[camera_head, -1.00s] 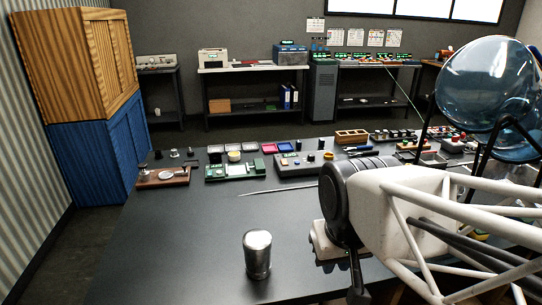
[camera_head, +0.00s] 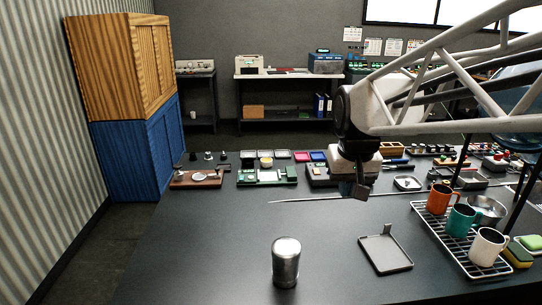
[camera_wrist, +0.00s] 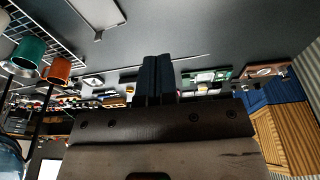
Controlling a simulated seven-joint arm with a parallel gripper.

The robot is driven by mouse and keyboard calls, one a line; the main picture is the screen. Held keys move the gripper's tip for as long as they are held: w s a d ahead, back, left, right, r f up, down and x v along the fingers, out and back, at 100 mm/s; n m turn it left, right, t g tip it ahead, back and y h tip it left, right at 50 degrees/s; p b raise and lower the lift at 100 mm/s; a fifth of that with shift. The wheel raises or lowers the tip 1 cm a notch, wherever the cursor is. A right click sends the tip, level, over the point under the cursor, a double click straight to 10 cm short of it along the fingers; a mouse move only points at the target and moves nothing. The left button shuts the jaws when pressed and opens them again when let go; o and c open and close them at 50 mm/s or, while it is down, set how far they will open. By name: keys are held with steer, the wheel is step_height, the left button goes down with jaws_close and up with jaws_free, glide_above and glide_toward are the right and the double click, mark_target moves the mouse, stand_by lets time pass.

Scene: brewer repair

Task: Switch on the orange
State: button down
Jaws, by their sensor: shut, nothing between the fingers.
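My gripper (camera_head: 361,191) hangs above the dark table, right of centre in the head view. In the wrist view its two dark fingers (camera_wrist: 157,62) are together with nothing between them. An orange mug (camera_head: 438,199) stands on a wire rack (camera_head: 432,226) at the right, to the right of my gripper and apart from it. The orange mug also shows at the left of the wrist view (camera_wrist: 59,70). I cannot make out an orange switch; the small controls on the devices along the back of the table are too small to tell.
A green mug (camera_head: 461,220) and a white mug (camera_head: 487,247) share the rack. A flat grey tray (camera_head: 384,254) lies left of it. A metal cylinder (camera_head: 286,265) stands at the front. Small devices, including a green board (camera_head: 266,176), line the back. The left front table is clear.

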steer(key=w+d+r, duration=0.1)
steer(key=w+r, duration=0.1)
steer(key=w, duration=1.1)
steer(key=g, duration=0.1)
glide_above(316, 169)
steer(key=s, duration=0.2)
step_height(316, 169, down, 10)
steer(key=shift+w+r, duration=0.2)
steer(key=shift+f, duration=0.15)
steer(key=f, duration=0.4)
steer(key=w+f, duration=0.1)
steer(key=f, duration=0.8)
steer(key=shift+w+f, duration=0.3)
steer(key=shift+f, duration=0.1)
